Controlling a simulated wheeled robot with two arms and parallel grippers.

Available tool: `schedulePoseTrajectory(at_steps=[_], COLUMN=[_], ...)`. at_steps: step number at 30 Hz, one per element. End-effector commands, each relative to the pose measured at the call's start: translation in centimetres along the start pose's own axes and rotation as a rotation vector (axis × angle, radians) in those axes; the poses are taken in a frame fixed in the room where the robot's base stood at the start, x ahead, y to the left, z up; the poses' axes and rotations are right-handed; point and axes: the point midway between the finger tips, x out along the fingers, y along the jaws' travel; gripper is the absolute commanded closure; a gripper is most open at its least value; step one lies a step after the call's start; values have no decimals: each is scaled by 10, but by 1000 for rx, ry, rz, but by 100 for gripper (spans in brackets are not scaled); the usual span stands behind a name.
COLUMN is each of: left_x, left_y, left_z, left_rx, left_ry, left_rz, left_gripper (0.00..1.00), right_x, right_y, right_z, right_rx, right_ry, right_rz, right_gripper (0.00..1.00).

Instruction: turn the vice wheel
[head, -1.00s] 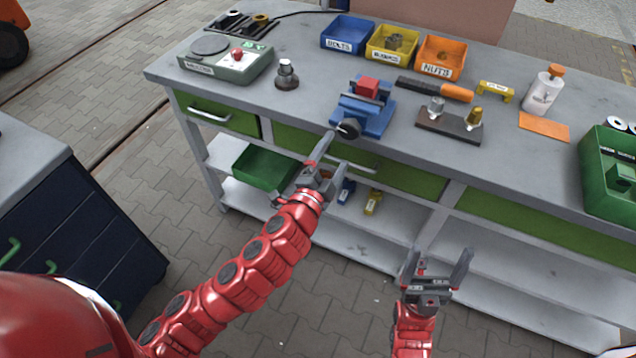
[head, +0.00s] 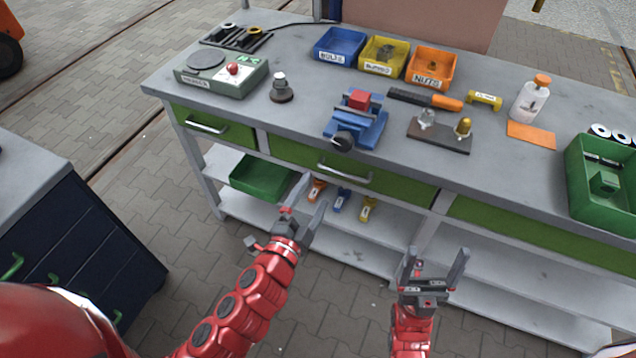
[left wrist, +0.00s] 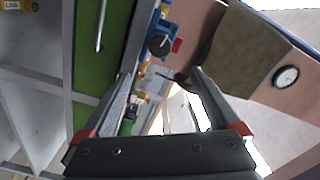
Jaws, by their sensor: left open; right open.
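The blue vice (head: 356,120) stands at the front edge of the grey bench, with a red block (head: 359,99) in its jaws. Its dark round wheel (head: 343,141) faces me at the bench edge. The vice also shows in the left wrist view (left wrist: 176,44), with the wheel (left wrist: 159,45) beyond the fingers. My left gripper (head: 308,201) is open and empty, in front of the bench, below and left of the wheel and apart from it. My right gripper (head: 434,266) is open and empty, lower and further right, in front of the lower shelves.
The bench (head: 300,118) carries a grey-green box with a red button (head: 222,76), blue (head: 340,45), yellow (head: 382,55) and orange (head: 430,67) bins, a block with two fittings (head: 439,135), a bottle (head: 530,98) and a green crate (head: 600,180). A dark cabinet (head: 80,240) stands left.

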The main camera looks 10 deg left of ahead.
Motion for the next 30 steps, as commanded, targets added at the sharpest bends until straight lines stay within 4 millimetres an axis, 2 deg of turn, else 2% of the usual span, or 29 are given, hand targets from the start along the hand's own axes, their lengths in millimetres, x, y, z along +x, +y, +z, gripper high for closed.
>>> schedulePoseTrajectory(at_steps=[5, 7, 8, 12, 15, 18, 23, 26, 30], left_x=[0, 1, 1, 4, 5, 8, 22, 39, 71], left_y=[0, 0, 0, -2, -4, -6, -6, -7, -9], left_z=[0, 1, 2, 2, 0, -2, -3, -4, -5], left_rx=[-23, -150, -245, -818, -1151, -1322, -1354, -1352, -1350], left_ry=[-1, -5, -8, -13, -6, 0, 5, 6, 4], left_rz=[0, 1, 2, 0, 0, -1, 1, 1, 1], left_gripper=[4, 4, 4, 4, 4, 4, 4, 4, 4], right_x=[0, -1, -1, -2, -2, -3, -5, -6, 3], right_y=[0, 0, 0, 0, 0, 0, 0, 0, 0], right_z=[0, 0, 0, 0, 0, 0, 1, 1, 0], right_rx=[0, 0, 0, 0, 0, 0, 0, 0, 0], right_ry=[0, 0, 0, 0, 0, 0, 0, 0, 0], right_rz=[0, 0, 0, 0, 0, 0, 0, 0, 0], right_gripper=[14, 14, 14, 14, 14, 14, 14, 14, 14])
